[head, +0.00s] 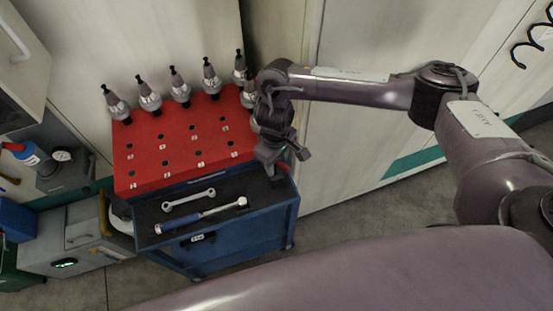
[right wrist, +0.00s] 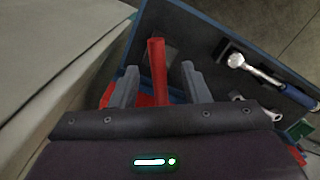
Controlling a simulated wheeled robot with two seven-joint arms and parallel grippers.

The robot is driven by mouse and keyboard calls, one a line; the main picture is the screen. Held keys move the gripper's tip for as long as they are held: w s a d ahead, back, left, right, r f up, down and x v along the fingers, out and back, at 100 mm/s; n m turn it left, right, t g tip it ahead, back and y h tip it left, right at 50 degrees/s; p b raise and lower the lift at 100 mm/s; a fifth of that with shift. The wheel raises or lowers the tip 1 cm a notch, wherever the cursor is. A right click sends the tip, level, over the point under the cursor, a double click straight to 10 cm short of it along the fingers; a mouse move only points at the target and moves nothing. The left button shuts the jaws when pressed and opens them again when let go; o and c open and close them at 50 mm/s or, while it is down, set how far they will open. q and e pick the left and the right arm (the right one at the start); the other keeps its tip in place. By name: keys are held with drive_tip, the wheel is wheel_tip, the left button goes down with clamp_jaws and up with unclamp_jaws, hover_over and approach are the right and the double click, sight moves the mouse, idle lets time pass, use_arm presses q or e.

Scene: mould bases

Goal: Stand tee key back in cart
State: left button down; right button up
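A red bar, which looks like the tee key (right wrist: 157,68), shows between the fingers of my right gripper (right wrist: 158,88) in the right wrist view. A gap shows on each side of the bar, so the gripper is open around it and not closed on it. In the head view the right gripper (head: 285,160) is over the right end of the blue cart (head: 220,244), with a bit of red beside its fingers. The key's lower end is hidden, and I cannot tell whether it stands in a hole. My left gripper is not in view.
The cart's dark tray holds a wrench (head: 189,200) and a blue-handled torque wrench (head: 200,216). A red rack (head: 180,155) behind carries several tool holders along its back. A pale cabinet wall stands close behind and right of the cart.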

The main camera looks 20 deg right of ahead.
drive_tip(key=shift+r, duration=0.55)
wheel_tip(320, 180, up, 7)
drive_tip(key=shift+w+f+p, duration=0.1)
drive_tip(key=shift+p, duration=0.55)
